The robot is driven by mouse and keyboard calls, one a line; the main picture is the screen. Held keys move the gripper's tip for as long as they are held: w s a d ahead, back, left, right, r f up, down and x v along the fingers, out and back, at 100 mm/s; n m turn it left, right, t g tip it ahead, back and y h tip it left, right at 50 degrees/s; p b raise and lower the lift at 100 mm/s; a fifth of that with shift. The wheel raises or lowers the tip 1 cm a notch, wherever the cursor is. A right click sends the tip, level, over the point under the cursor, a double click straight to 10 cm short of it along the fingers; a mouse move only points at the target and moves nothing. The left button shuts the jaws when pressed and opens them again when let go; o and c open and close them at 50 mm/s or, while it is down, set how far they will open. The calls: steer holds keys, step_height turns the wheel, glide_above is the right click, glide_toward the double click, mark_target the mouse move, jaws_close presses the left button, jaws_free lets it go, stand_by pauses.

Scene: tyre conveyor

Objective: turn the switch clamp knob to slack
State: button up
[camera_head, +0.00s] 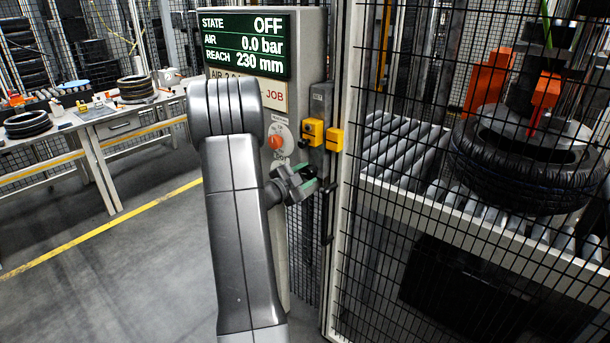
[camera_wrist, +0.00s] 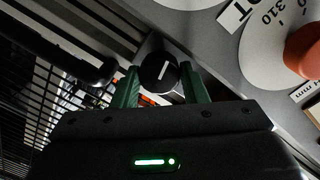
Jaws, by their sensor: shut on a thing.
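The clamp switch knob (camera_wrist: 158,73) is black and round with a white pointer line, seen in the wrist view on the grey panel. The line slants toward the upper right of that view. My gripper (camera_wrist: 162,88) has its green fingers on both sides of the knob and is shut on it. In the head view my gripper (camera_head: 304,184) is at the lower right of the control cabinet (camera_head: 310,60), and I cannot make out the knob there. The cabinet's screen (camera_head: 246,45) reads STATE OFF, AIR 0.0 bar, REACH 230 mm.
An orange-red dial knob (camera_head: 275,142) sits just above my gripper; it also shows in the wrist view (camera_wrist: 305,50). Yellow interlock blocks (camera_head: 313,132) are on the right. Mesh fence (camera_head: 430,210) closes off a tyre (camera_head: 530,165) on rollers. A bench (camera_head: 110,112) stands left; the floor before it is clear.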

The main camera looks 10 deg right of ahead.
steer(key=shift+f, duration=0.1)
steer(key=o, duration=0.7)
steer(key=b+v, duration=0.3)
steer(key=v, duration=1.1)
steer(key=shift+d, duration=0.1)
